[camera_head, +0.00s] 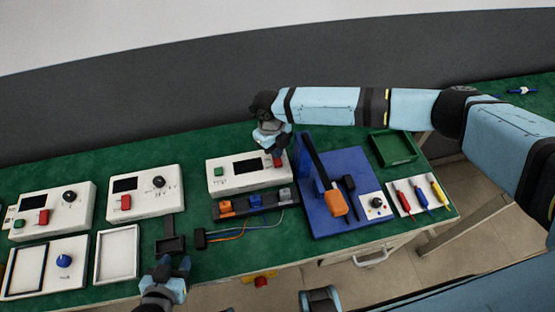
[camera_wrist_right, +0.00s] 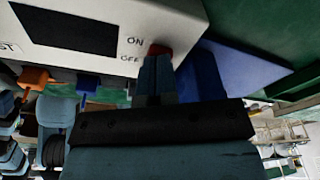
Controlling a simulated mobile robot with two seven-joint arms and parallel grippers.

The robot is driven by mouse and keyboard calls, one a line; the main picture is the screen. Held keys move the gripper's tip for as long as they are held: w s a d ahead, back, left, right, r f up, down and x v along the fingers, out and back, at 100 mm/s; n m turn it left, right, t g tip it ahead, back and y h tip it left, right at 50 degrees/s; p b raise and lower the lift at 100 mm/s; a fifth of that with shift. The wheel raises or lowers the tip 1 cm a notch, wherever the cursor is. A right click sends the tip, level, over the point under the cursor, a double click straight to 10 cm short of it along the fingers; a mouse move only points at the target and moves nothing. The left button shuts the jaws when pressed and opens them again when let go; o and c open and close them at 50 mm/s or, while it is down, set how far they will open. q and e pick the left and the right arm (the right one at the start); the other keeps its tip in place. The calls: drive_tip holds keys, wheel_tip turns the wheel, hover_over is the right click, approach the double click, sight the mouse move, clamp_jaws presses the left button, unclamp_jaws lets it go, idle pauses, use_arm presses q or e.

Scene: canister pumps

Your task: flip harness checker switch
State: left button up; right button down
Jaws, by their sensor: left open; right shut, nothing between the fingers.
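The harness checker (camera_head: 222,183) is a white box with a dark screen, a green button and a red switch (camera_head: 277,162) at its right end. In the right wrist view the red switch (camera_wrist_right: 158,49) shows beside the ON and OFF labels on the checker (camera_wrist_right: 150,15), partly hidden by my fingers. My right gripper (camera_head: 275,152) is shut and empty, its tips at the switch and seemingly touching it. I cannot tell which way the switch sits. My left gripper (camera_head: 173,266) is open and empty, low at the table's front edge, away from the checker.
A dark connector strip (camera_head: 257,210) with orange, blue and grey plugs lies before the checker. A blue fixture (camera_head: 352,165) with an upright post stands close on its right. Other white boxes (camera_head: 142,190) stand left. A green tray (camera_head: 393,148) and screwdrivers (camera_head: 420,197) lie right.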

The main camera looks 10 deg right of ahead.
use_arm(q)
drive_tip(key=shift+f, duration=0.15)
use_arm(e)
drive_tip(key=shift+f, duration=0.2)
use_arm(q)
drive_tip(key=shift+r+p, duration=2.85)
drive_tip(key=shift+r, duration=0.1)
use_arm(e)
drive_tip(key=shift+r, duration=3.6)
use_arm(q)
drive_tip(key=shift+f, duration=0.15)
use_arm(e)
drive_tip(key=shift+f, duration=0.1)
